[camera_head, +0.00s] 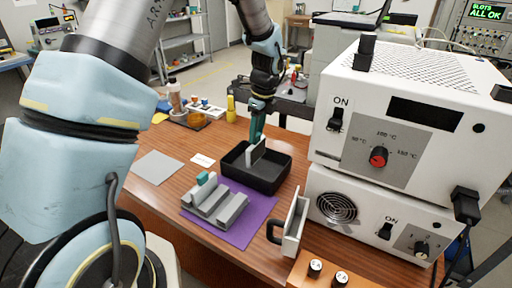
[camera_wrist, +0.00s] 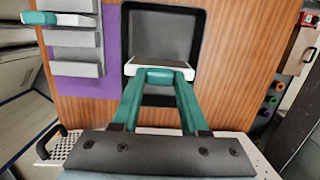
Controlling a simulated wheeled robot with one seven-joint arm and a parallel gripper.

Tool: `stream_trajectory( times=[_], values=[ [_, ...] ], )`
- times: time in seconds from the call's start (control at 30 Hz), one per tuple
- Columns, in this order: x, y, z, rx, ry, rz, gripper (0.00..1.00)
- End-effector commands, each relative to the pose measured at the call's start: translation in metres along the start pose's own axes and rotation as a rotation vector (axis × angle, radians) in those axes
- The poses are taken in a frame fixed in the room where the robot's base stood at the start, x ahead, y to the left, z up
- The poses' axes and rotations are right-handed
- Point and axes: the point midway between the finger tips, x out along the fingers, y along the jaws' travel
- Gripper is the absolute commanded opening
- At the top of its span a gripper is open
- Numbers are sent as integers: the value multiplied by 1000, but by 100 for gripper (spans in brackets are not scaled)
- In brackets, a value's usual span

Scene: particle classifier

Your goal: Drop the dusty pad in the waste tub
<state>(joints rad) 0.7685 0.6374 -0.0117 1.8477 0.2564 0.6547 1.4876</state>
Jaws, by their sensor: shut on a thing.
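My gripper (camera_head: 258,136) is shut on a pad (camera_head: 257,153), a flat piece with a grey face and a pale edge. The pad is upright over the black waste tub (camera_head: 283,178), its lower part seemingly within the tub's outline. I cannot tell if it touches the tub floor. In the wrist view the green fingers (camera_wrist: 160,76) close on the pad (camera_wrist: 158,62), and the dark rim of the tub (camera_wrist: 204,25) frames it. The tub stands open on the wooden table.
A grey slotted block (camera_head: 215,204) with a teal-topped piece lies on a purple mat (camera_head: 259,211) in front of the tub. A grey upright holder with a dark handle (camera_head: 293,225) stands to the right, beside the white oven (camera_head: 340,165). A grey sheet (camera_head: 158,167) lies left.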

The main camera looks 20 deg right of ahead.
Motion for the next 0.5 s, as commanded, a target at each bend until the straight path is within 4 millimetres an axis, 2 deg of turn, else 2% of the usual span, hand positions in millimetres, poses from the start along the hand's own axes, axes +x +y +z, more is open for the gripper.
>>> stream_trajectory(
  times=[0.23,0.4,0.5],
  values=[
    [20,0,-3,0,0,2,0],
    [43,0,-6,-1,0,2,0],
    [48,0,-7,-1,0,-1,0]
  ],
)
